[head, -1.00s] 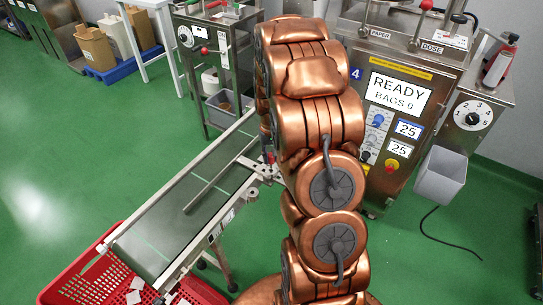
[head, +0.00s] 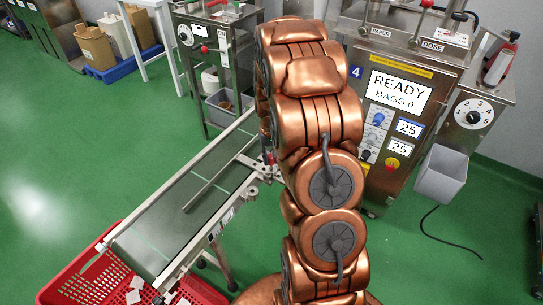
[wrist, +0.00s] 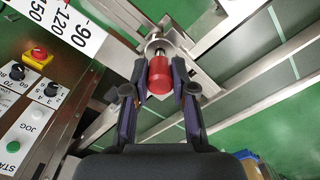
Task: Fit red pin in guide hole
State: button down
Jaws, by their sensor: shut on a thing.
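The red pin (wrist: 160,76) shows in the wrist view between the two fingers of my gripper (wrist: 159,84). My gripper is shut on its red knob. A metal shank (wrist: 158,53) extends from the knob's far end toward a metal bracket (wrist: 184,50) with a rounded, ring-like part. I cannot tell whether the shank's tip is inside a hole there, and the guide hole itself is not clear to see. In the head view my copper arm hides the gripper, and a small red spot (head: 269,158) shows at the arm's left edge beside the conveyor rail.
The conveyor (head: 180,212) runs diagonally to a red crate (head: 75,285) holding white pieces. The packing machine (head: 400,100) reads READY, BAGS 0. In the wrist view a control panel (wrist: 35,110) with a red button and knobs stands close at left. Green floor is clear at left.

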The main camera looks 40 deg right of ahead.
aim_at(271, 156)
jog(key=shift+f+b, duration=0.5)
jog(key=shift+f, duration=0.9)
jog(key=c, duration=0.9)
grip_release()
notch_tip(271, 156, up, 11)
jog(key=shift+w+f, duration=0.1)
jog(key=shift+r, duration=0.65)
jog(key=shift+a, duration=0.1)
jog(key=s+a+r+n+g+p, duration=0.1)
jog(key=s+a+r+n+p, duration=0.1)
jog(key=s+a+r, duration=0.6)
jog(key=s+a+r+n+p, duration=0.25)
jog(key=s+a+r, duration=0.25)
jog(key=s+a, duration=0.7)
jog(key=shift+n+g, duration=0.35)
jog(key=shift+g, duration=0.05)
jog(key=s+a, duration=0.1)
jog(key=s, duration=0.2)
jog(key=s+a+p, duration=0.1)
jog(key=s, duration=0.2)
jog(key=s+a, duration=0.1)
jog(key=s, duration=0.2)
jog(key=shift+s+r, duration=0.3)
jog(key=shift+r, duration=0.05)
